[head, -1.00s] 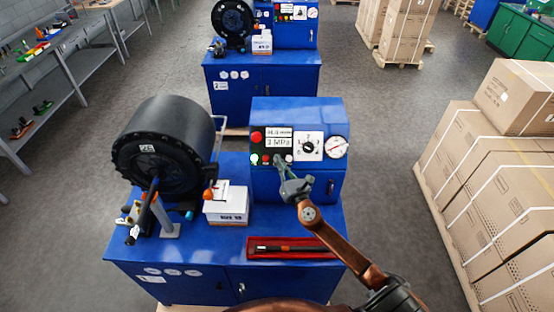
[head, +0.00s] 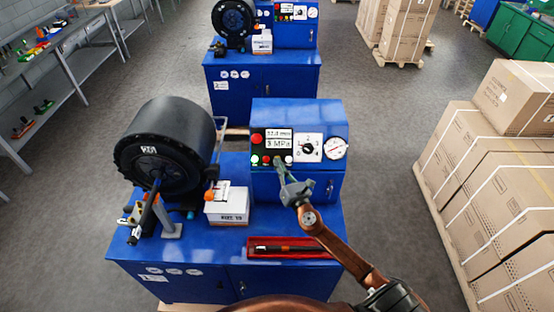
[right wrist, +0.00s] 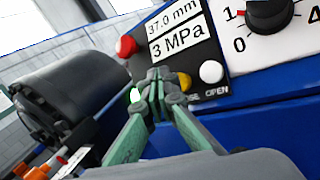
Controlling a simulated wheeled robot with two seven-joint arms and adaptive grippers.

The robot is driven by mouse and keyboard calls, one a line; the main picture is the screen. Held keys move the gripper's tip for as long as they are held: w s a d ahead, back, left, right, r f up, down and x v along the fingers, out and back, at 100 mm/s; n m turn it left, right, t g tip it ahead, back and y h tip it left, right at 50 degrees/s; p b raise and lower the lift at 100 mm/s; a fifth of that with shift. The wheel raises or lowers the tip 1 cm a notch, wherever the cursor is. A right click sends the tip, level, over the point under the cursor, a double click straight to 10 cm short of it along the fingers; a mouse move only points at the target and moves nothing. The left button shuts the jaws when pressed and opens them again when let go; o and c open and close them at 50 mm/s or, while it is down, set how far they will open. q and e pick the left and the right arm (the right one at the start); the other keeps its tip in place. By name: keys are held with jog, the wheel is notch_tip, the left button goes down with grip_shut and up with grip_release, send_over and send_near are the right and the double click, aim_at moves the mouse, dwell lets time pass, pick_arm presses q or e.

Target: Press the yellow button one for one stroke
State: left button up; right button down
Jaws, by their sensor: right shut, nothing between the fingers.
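The yellow button (right wrist: 184,80) is on the black control panel (right wrist: 222,90), beside the white button (right wrist: 211,71). In the right wrist view, the shut fingertips of my right gripper (right wrist: 158,78) stand in front of the panel, just left of the yellow button and covering part of its edge. I cannot tell whether they touch anything. In the head view, my right gripper (head: 280,165) is at the panel's lower row of buttons. My left gripper is not in view.
A large red button (right wrist: 126,45) and a display (right wrist: 178,35) reading 37.0 mm and 3 MPa sit above. A dial (head: 308,147) and gauge (head: 335,148) are to the right. A black crimping head (head: 165,150), white box (head: 227,205) and red tray (head: 290,254) share the blue bench.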

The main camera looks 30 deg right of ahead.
jog(key=s+a+r+p, duration=0.1)
jog(key=s+r+p, duration=0.1)
jog(key=s, duration=0.1)
jog(key=shift+a+r, duration=0.2)
jog(key=shift+a, duration=0.2)
dwell(1.7)
